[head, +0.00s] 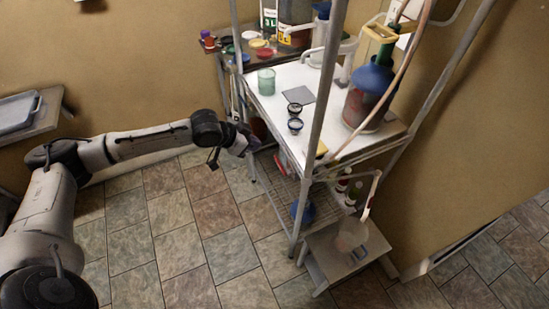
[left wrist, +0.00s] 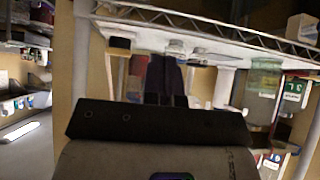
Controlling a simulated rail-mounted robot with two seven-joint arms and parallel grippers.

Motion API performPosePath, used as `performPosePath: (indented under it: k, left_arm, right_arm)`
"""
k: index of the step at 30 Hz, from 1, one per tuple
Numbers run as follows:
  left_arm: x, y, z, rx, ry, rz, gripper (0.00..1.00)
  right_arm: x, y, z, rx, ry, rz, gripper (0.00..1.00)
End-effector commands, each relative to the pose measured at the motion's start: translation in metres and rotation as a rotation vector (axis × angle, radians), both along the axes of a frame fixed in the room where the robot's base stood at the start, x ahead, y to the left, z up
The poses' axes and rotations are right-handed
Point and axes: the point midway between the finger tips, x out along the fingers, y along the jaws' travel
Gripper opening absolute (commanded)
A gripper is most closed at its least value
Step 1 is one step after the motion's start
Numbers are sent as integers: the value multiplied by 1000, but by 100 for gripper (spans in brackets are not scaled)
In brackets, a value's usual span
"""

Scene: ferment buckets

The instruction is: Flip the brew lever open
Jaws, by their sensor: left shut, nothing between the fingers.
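My left gripper (head: 246,144) is at the left side of the steel rack, near the upper white shelf's edge. Its dark fingers show shut and empty in the left wrist view (left wrist: 165,78). A blue-topped vessel of dark red liquid (head: 366,102) stands at the shelf's right, with a yellow handle (head: 380,33) and a tube above it. A small yellow piece (head: 321,150) sits at the shelf's front edge by the post. I cannot tell which part is the brew lever or how it is set. The gripper is apart from the vessel and this yellow piece.
The white shelf (head: 278,105) holds a green glass jar (head: 266,81), a grey square (head: 299,93) and two small dark rings. Rack posts (head: 318,105) stand in front. A small stand (head: 345,262) with a pale vessel is below. The tiled floor (head: 190,245) is clear.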

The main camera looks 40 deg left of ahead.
Motion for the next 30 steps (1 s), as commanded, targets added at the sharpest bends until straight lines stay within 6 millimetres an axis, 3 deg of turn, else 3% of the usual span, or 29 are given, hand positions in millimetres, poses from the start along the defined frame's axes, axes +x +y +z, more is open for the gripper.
performPosePath:
  k: [14, 30]
  left_arm:
    - [8, -4, -8, -1, 1, 1, 0]
    - [65, -30, -75, 1, 5, 1, 0]
  right_arm:
    - [0, -2, 3, -7, -1, 5, 43]
    - [0, -2, 20, -6, 0, 3, 43]
